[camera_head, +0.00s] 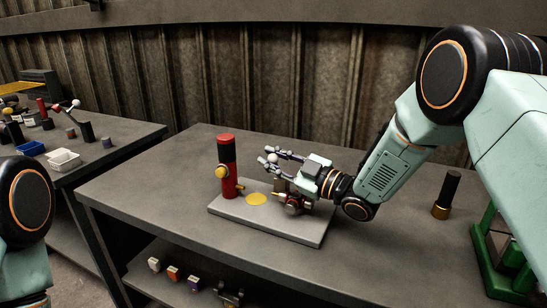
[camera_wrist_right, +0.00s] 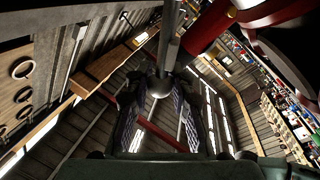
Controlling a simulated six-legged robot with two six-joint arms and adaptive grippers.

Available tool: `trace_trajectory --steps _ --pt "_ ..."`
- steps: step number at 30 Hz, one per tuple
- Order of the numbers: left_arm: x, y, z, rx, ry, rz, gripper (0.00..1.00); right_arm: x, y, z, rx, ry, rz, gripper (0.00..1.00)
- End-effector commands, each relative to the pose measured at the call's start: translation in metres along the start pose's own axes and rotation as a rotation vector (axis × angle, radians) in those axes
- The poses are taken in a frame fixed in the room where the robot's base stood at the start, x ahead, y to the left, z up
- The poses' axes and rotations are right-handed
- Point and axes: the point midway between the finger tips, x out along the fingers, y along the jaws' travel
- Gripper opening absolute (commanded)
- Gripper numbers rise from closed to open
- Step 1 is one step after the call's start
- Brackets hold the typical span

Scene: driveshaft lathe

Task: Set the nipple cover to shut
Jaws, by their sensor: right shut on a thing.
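My right gripper (camera_head: 270,158) reaches in from the right over a grey base plate (camera_head: 226,210) on the bench. It is shut on a small pale ball knob (camera_wrist_right: 160,87), which sits between the finger pads at the end of a grey rod in the right wrist view. I cannot tell for sure whether this knob belongs to the nipple cover. A red and black cylinder (camera_head: 227,168) stands upright on the plate, left of the gripper. A small device (camera_head: 293,204) with a red part sits below the gripper, partly hidden by it. My left gripper is out of view.
A yellow disc (camera_head: 256,198) lies on the plate. A black and brass cylinder (camera_head: 446,195) stands at the bench's right, near a green frame (camera_head: 497,255). Several small parts sit on a lower shelf. A second bench at left holds blue and white bins (camera_head: 63,160).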

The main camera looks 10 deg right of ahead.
Motion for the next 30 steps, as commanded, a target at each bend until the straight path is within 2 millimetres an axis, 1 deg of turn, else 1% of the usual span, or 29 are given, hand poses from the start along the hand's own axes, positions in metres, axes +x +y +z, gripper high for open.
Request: trace_trajectory --steps 2,14,15,23,30 --pt "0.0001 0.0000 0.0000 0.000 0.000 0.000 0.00 -0.0020 -0.0039 0.0031 0.009 -0.008 -0.003 0.00" --pt "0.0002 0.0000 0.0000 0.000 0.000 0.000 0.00 -0.0022 -0.0051 0.0037 0.011 -0.009 -0.004 0.00" --pt "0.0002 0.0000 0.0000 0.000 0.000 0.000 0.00 -0.0022 -0.0051 0.0037 0.011 -0.009 -0.005 0.24" --pt "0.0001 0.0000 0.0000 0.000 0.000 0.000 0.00 -0.0012 -0.0035 0.0021 0.007 -0.005 -0.003 0.46" --pt "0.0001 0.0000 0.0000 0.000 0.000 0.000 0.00 -0.0007 -0.0029 0.0012 0.005 -0.003 -0.003 0.46"
